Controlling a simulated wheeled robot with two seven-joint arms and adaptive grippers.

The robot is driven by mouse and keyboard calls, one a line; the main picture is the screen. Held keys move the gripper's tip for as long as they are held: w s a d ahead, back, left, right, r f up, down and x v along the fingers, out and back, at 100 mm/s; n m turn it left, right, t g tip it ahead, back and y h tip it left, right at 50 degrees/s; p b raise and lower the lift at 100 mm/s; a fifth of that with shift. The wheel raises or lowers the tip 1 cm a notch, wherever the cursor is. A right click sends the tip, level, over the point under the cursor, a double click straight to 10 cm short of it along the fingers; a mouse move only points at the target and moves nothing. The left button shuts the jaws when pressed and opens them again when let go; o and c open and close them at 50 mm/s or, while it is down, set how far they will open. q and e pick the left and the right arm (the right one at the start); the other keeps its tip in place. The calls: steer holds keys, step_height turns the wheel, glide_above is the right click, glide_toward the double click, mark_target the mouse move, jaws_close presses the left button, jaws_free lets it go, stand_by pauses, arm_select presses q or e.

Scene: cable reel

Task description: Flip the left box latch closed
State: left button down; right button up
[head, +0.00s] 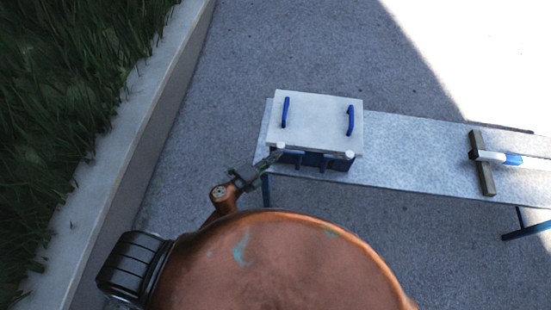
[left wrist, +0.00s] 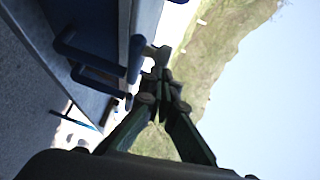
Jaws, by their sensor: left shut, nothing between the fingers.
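The box (head: 316,118) has a pale lid with two blue handles and a blue front, and stands on the grey table. The left latch (head: 281,146) shows as a small pale piece at the lid's front left edge; whether it is up or down is too small to tell. My left gripper (head: 277,156) is shut and empty, its tips at the box's front left corner, close to the latch. In the left wrist view the shut fingers (left wrist: 165,88) are beside a rounded blue piece (left wrist: 135,58) on the box; contact is unclear. My right gripper is not in view.
The grey table (head: 410,179) extends right of the box, mostly clear. A wooden bar (head: 487,181) with a white and blue cylinder (head: 511,158) lies at its right end. A second pale piece (head: 349,154) sits at the lid's front right. A low concrete wall (head: 140,140) and grass are left.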

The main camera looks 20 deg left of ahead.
arm_select(q)
steer(key=shift+w, duration=0.1)
stand_by(0.3)
steer(key=shift+w+a+m+h, duration=0.2)
steer(key=shift+m+h, duration=0.2)
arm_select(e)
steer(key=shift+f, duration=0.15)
